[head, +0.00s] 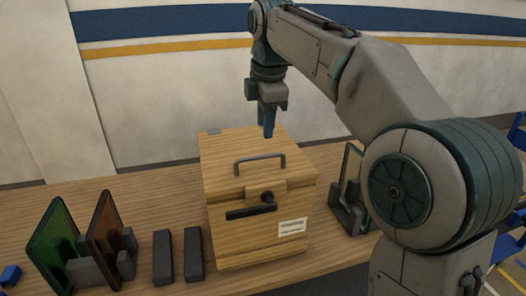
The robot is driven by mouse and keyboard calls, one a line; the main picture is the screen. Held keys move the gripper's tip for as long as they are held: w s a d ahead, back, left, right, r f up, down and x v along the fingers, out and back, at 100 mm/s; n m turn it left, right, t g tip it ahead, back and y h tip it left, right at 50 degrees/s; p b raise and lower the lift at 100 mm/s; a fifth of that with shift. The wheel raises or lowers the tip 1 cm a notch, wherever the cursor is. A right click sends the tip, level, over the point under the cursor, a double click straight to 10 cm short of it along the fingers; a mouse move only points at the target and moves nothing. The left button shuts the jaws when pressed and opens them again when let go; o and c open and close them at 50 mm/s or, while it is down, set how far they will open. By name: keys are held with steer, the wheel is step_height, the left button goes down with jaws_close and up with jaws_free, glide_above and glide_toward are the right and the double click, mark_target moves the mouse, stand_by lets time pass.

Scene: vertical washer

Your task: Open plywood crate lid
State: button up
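The plywood crate (255,205) stands upright on the wooden table. Its lid (228,160) looks shut, with a grey bar handle (258,161) on top. A dark round knob or latch (267,197) sits on the front face, with a dark bar handle (251,212) below and left of it. My gripper (268,134) points down above the back of the lid, behind the bar handle. It appears empty. Its fingers overlap in this view, so I cannot tell whether they are apart, or whether the tips touch the lid.
On the table (155,203), a green panel (55,243) and a brown panel (106,227) stand in dark holders at left. Another panel in a holder (350,192) stands at right, close to my arm. A wall rises behind.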

mark_target(264, 158)
steer(key=f, duration=0.2)
steer(key=w+f, duration=0.1)
steer(key=f, duration=0.5)
steer(key=shift+w+a, duration=0.25)
steer(key=shift+c, duration=0.2)
steer(key=shift+r, duration=0.1)
jaws_close()
